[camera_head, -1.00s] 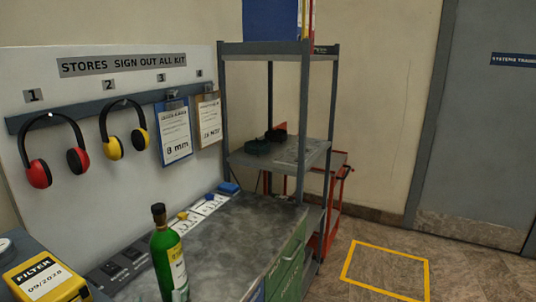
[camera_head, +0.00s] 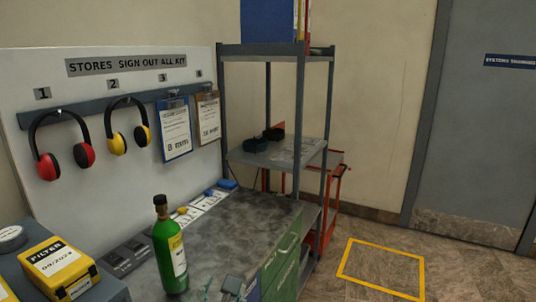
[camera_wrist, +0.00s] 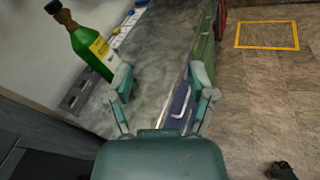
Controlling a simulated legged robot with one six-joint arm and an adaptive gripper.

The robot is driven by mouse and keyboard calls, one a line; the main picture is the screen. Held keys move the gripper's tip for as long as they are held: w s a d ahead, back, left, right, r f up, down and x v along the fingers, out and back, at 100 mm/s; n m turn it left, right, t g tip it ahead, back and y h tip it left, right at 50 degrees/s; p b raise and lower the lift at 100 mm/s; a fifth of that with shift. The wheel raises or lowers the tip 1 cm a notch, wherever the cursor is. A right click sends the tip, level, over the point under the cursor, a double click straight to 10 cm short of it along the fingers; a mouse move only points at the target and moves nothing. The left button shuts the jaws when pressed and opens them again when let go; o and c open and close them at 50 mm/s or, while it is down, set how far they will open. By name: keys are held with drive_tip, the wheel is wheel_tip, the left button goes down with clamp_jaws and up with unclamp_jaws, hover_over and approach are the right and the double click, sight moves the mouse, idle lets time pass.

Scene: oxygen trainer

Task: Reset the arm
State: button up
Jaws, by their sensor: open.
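My gripper (camera_wrist: 163,85) is open and empty in the wrist view, with its two fingers spread above the front edge of the grey worktop (camera_wrist: 155,45). In the head view, only part of my gripper (camera_head: 222,289) shows at the bottom edge, right of a green bottle (camera_head: 170,258). The bottle stands upright on the worktop (camera_head: 235,225), with a dark cap and a pale label. It also shows in the wrist view (camera_wrist: 88,45), left of my left finger; they overlap in the picture, and I cannot tell whether they touch.
A yellow filter box (camera_head: 58,268) sits at the left. Ear defenders (camera_head: 64,146) and clipboards (camera_head: 174,130) hang on the board behind. A grey shelf unit (camera_head: 285,152) and a red trolley (camera_head: 325,205) stand beyond the worktop. The floor inside the yellow outline (camera_head: 382,268) is clear.

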drive_tip(key=s+d+f+m+g+h, duration=0.1)
drive_tip(key=d+m+g+h, duration=0.2)
drive_tip(key=d+m, duration=0.5)
drive_tip(key=s+d+f+m+g+h, duration=0.15)
drive_tip(key=d+m+g+h, duration=0.35)
drive_tip(key=d, duration=0.6)
drive_tip(key=s+d+m+g+y, duration=0.1)
drive_tip(key=s+m+y, duration=0.3)
drive_tip(key=m, duration=0.5)
drive_tip(key=s+d+f+m+g+y, duration=0.1)
drive_tip(key=s+d+m+y, duration=0.2)
drive_tip(key=m, duration=0.7)
drive_tip(key=shift+s+d+g+y, duration=0.25)
drive_tip(key=shift+s+g+y, duration=0.15)
drive_tip(key=shift+s+y, duration=0.65)
drive_tip(key=shift+s+f+h, duration=0.1)
drive_tip(key=shift+s+h, duration=0.05)
drive_tip(key=shift+h, duration=0.1)
drive_tip(key=shift+c, duration=1)
drive_tip(key=shift+a, duration=0.15)
